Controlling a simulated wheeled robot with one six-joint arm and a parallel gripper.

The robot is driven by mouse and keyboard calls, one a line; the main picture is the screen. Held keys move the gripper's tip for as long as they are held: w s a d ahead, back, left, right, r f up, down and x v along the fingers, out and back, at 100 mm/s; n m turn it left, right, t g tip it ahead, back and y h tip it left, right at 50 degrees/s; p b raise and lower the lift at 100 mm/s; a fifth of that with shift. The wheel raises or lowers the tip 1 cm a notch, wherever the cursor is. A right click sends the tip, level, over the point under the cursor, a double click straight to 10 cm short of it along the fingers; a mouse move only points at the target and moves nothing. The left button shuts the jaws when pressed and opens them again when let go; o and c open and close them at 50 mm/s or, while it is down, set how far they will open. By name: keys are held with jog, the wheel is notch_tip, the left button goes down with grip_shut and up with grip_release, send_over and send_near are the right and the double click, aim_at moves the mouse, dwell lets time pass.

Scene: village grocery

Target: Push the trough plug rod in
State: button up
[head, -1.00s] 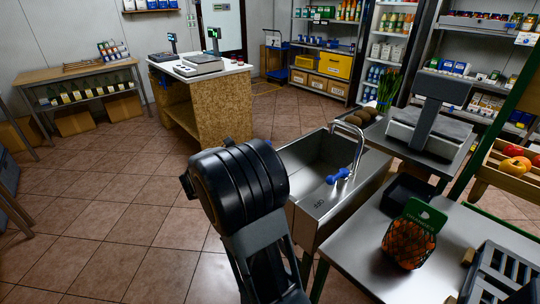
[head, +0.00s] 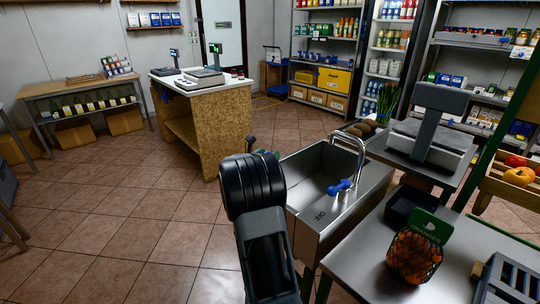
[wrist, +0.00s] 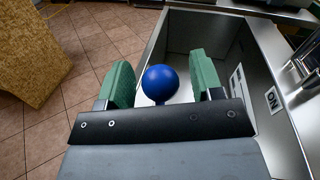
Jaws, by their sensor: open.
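A blue ball-shaped knob (wrist: 160,83) on a short stem shows in the wrist view, most likely the top of the plug rod. It stands between the two green finger pads of my gripper (wrist: 163,70), which is open with a gap on both sides of the knob. The steel trough (wrist: 262,75) lies beyond and to the right in that view, and the head view also shows the trough (head: 312,172). In the head view my black arm hides the knob; only a bit of my gripper (head: 266,152) shows beside the trough's left end.
A tap with a blue handle (head: 341,187) stands at the trough. A steel table (head: 365,262) with a netted bag of oranges (head: 414,255) and a scale (head: 432,135) are to the right. A wooden counter (head: 212,125) stands behind, with open tiled floor at left.

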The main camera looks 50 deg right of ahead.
jog(key=shift+d, duration=0.7)
